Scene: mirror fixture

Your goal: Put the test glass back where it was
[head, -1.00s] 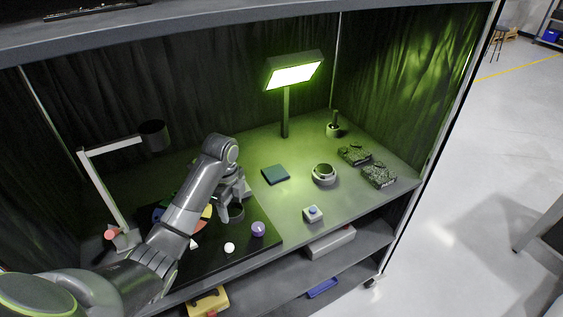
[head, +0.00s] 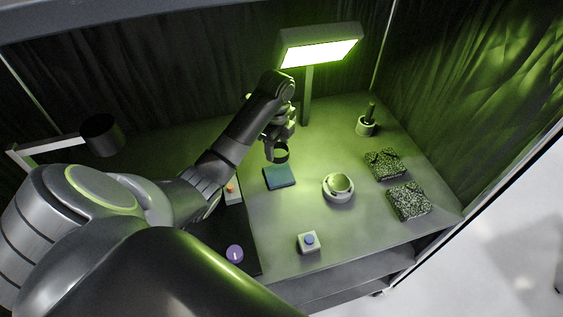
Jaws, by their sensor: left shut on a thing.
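My left gripper (head: 279,137) is shut on a small dark round glass (head: 276,155), taken to be the test glass. It holds the glass just behind the teal square pad (head: 279,178). The glass overlaps the pad's far edge in the picture; I cannot tell whether it touches anything below. The gripper partly hides the glass. My right gripper is not in view.
A lit panel lamp (head: 321,54) stands behind the gripper. A white round bowl-like holder (head: 338,189) is right of the pad, with a button box (head: 309,243) in front. Two speckled blocks (head: 409,201) and a dark-handled object (head: 366,124) stand right. A purple disc (head: 235,254) lies on the dark mat.

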